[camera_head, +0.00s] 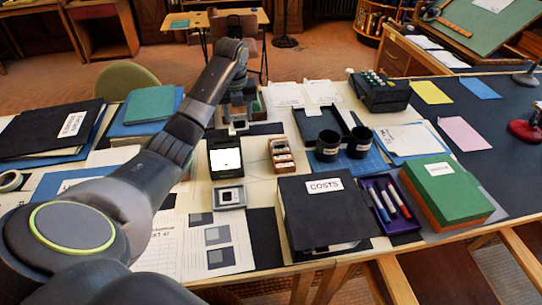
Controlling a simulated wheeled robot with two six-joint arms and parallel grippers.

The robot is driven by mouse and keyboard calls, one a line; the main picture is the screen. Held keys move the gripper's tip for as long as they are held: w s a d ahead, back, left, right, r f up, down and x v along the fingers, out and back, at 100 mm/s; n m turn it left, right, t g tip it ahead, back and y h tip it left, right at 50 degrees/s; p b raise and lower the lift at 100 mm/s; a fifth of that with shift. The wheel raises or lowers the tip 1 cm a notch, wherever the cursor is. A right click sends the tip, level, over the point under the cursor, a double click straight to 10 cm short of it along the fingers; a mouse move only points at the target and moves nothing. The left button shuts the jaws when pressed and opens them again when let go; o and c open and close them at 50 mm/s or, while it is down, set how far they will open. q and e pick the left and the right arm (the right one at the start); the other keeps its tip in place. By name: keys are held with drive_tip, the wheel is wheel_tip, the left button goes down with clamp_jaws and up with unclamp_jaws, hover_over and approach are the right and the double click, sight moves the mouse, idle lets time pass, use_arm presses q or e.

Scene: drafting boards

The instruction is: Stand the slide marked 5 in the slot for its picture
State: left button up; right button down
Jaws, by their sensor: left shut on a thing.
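My left gripper (238,122) is shut on a small pale thing, probably a slide, behind the viewer; its number is too small to read. A wooden rack (283,158) with several pale labelled parts stands to the right of the viewer; I cannot tell its slots apart. A black viewer (225,158) with a bright white screen stands nearer to me than the gripper. A grey tray (229,196) with a pale framed piece in it lies in front of the viewer. My right gripper is not in view.
A black COSTS binder (325,210) and a purple pen tray (407,219) fill the front. Printed sheets (205,245) lie at front left. A wooden box (259,105) sits beside the gripper.

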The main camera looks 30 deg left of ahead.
use_arm(q)
drive_tip(key=w+d+f, duration=0.2)
drive_tip(key=w+d, duration=0.1)
drive_tip(key=d, duration=0.3)
drive_tip(key=w+d+f, duration=0.2)
drive_tip(key=w+d, duration=0.1)
drive_tip(key=d, duration=0.4)
drive_tip(key=shift+s+f+p, duration=0.15)
drive_tip(key=shift+f+p, duration=0.3)
drive_tip(key=shift+f, duration=4.45)
drive_tip(key=shift+f, duration=0.1)
drive_tip(key=shift+f, duration=0.25)
drive_tip(key=o, duration=1)
